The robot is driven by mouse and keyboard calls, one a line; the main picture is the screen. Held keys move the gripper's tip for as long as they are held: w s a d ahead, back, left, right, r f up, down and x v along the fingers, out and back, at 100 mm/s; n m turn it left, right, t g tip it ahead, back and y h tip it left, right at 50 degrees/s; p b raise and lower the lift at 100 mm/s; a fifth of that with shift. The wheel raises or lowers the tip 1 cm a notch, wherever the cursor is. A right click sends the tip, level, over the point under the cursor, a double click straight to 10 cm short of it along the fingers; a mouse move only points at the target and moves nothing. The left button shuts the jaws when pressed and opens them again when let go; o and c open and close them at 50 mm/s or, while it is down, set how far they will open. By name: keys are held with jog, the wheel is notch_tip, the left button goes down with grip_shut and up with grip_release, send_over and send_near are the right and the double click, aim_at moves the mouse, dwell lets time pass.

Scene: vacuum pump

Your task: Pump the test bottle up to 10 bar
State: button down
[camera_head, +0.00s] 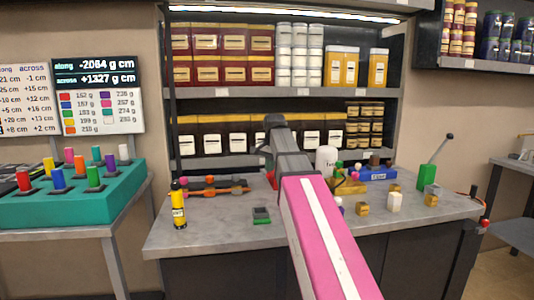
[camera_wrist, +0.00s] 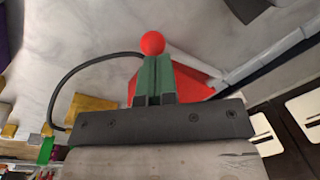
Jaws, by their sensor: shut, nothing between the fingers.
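My gripper (camera_wrist: 156,62) is shut and empty, its green fingers close together and pointing at a red ball (camera_wrist: 152,42). The ball shows just beyond the fingertips; I cannot tell whether they touch. A red part (camera_wrist: 196,88) lies behind the fingers, and a black hose (camera_wrist: 75,75) curves away to the left in the wrist view. In the head view my arm hides most of this spot; only a bit of red (camera_head: 271,179) shows beside it. A white bottle with a partly hidden label (camera_head: 326,160) stands right of my arm. No pressure reading is legible.
On the grey bench (camera_head: 215,238) are a yellow-black cylinder (camera_head: 179,205), a small green-grey device (camera_head: 261,215), a blue block (camera_head: 378,174), several brass blocks and a green box with a lever (camera_head: 428,176). Stocked shelves (camera_head: 300,93) stand behind. A teal rack (camera_head: 70,207) is left.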

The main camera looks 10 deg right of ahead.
dwell(0.6)
jog(key=w+r, duration=0.6)
jog(key=r, duration=0.2)
jog(key=shift+w, duration=0.35)
dwell(1.0)
jog(key=shift+w+r, duration=1.6)
jog(key=shift+r, duration=0.3)
